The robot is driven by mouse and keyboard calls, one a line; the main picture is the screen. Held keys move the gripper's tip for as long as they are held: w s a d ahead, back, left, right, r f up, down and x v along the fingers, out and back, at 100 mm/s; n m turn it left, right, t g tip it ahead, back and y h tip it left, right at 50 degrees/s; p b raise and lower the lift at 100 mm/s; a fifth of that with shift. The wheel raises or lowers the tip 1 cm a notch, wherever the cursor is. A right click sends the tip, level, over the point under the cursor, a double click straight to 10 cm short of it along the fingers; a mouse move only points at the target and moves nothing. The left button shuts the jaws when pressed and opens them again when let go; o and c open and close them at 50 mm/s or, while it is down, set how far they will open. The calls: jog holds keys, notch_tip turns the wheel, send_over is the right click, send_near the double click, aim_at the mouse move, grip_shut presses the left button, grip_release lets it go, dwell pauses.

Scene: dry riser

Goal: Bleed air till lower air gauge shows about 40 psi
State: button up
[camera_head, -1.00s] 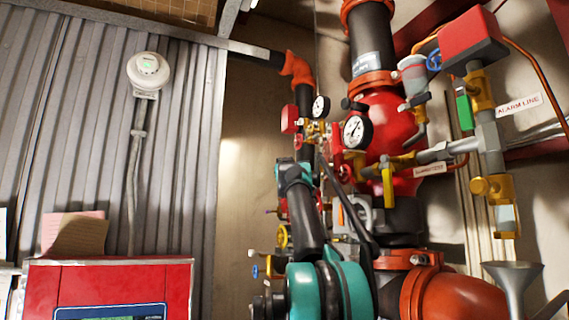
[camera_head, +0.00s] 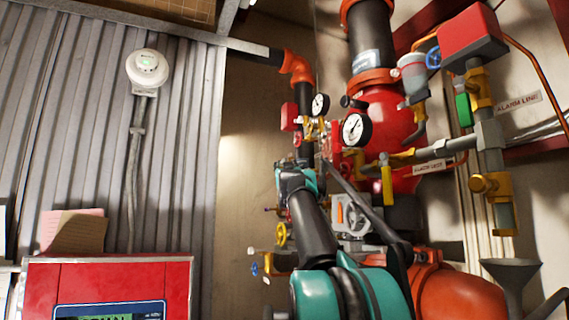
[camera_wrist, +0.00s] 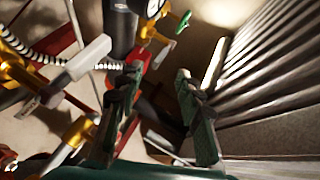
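A small white-faced gauge (camera_head: 320,104) sits on the brass air trim, left of the red valve body (camera_head: 385,115). A larger black-rimmed gauge (camera_head: 356,130) sits in front of the valve body, slightly lower. Their readings are too small to tell. In the wrist view, part of a gauge (camera_wrist: 154,8) shows at the top edge, with a green valve handle (camera_wrist: 183,22) beside it. My gripper (camera_wrist: 158,85) is open and empty, its two fingers apart below the brass fittings. In the head view my own arm hides most of the gripper and the lower trim.
Brass valves with yellow (camera_head: 281,235) and blue (camera_head: 254,269) handles stand left of my arm. A red panel (camera_head: 110,275) stands at lower left and a grey funnel (camera_head: 511,280) at lower right. Corrugated wall (camera_wrist: 270,70) lies close at right in the wrist view.

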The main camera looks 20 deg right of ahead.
jog(key=shift+v, duration=2.25)
